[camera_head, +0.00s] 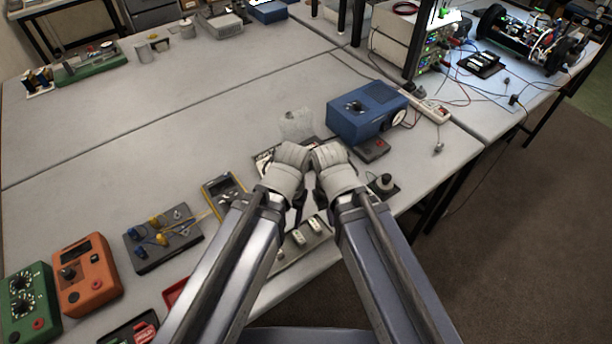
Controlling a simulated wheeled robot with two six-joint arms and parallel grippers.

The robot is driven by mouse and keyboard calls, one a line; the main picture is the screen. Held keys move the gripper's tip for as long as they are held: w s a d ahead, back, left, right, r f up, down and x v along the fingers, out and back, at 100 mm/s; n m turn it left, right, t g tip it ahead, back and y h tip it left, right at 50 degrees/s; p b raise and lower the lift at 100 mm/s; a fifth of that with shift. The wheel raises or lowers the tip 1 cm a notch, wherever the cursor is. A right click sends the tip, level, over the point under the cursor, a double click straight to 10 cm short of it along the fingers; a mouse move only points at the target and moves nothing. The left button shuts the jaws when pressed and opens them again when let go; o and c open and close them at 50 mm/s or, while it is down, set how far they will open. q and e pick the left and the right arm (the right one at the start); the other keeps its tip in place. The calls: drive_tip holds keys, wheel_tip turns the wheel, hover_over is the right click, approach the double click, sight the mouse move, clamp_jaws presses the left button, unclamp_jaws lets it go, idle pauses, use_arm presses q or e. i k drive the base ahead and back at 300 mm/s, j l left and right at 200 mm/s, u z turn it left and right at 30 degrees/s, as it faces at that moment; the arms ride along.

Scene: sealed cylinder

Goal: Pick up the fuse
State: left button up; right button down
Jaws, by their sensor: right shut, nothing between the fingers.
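No fuse can be made out for certain. A grey-green base (316,243) with small pale blocks (300,237) lies near the front edge, partly behind my forearms; I cannot tell whether these blocks are fuses. My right gripper (322,160) is over the table in the middle of the view, shut and empty. My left gripper (303,160) is close beside it, almost touching. Its fingers are hidden behind the pale wrist, so its opening does not show. A flat panel or sheet (268,158) shows partly behind the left wrist.
A blue box (367,110) with a dial stands just beyond my grippers, right. A yellow multimeter (222,190), a grey terminal board (163,238), an orange box (87,273) and a green box (27,302) line the front left. The table's middle left is clear.

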sight(315, 144)
drive_tip(key=l+z, duration=0.4)
drive_tip(key=l, duration=0.95)
